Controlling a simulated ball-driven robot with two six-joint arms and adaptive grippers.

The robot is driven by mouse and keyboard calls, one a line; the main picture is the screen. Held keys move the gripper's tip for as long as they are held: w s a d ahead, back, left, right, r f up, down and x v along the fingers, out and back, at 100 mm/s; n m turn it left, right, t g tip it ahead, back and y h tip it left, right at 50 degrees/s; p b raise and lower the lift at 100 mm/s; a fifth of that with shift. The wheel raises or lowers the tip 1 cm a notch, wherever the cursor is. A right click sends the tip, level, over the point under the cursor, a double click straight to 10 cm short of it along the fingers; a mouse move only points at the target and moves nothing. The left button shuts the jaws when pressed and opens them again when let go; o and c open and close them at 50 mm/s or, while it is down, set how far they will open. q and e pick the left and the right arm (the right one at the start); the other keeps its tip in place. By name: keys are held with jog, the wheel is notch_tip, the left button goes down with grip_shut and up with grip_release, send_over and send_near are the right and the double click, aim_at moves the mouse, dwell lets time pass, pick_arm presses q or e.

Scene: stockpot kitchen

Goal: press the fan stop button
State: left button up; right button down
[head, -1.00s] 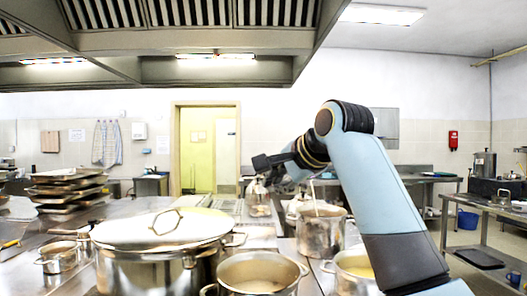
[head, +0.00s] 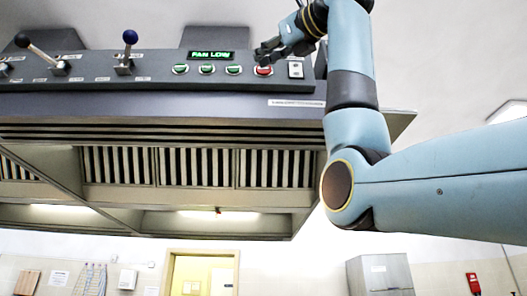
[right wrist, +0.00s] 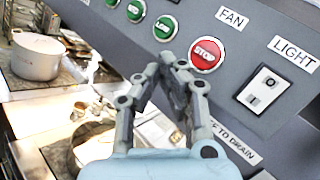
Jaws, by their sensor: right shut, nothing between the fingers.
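The red fan stop button (head: 264,71) is the rightmost round button on the control panel of the hood. In the right wrist view the button (right wrist: 207,55) reads STOP and sits under a FAN label. My right gripper (head: 263,52) is shut and empty just above the button in the head view. In the right wrist view its fingertips (right wrist: 170,62) are close together, just left of the button. I cannot tell whether they touch the panel. My left gripper is not in view.
A green display (head: 211,55) reads FAN LOW. Several green buttons (head: 207,69) stand left of the stop button, and a light switch (head: 295,69) is to its right. A pot (right wrist: 38,56) shows below.

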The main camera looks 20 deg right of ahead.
aim_at(264, 69)
jog(key=s+r+y, duration=0.1)
jog(key=s+r, duration=0.4)
jog(key=shift+s+a+m, duration=0.15)
jog(key=shift+a+m, duration=0.15)
jog(key=shift+a, duration=0.15)
jog(key=w+d+p, duration=0.2)
jog(key=w+p, duration=0.1)
jog(key=w, duration=0.5)
jog(key=shift+w+d+p, duration=0.2)
jog(key=shift+p, duration=0.1)
dwell(0.9)
jog(key=shift+w+d, duration=0.15)
jog(key=shift+w, duration=0.3)
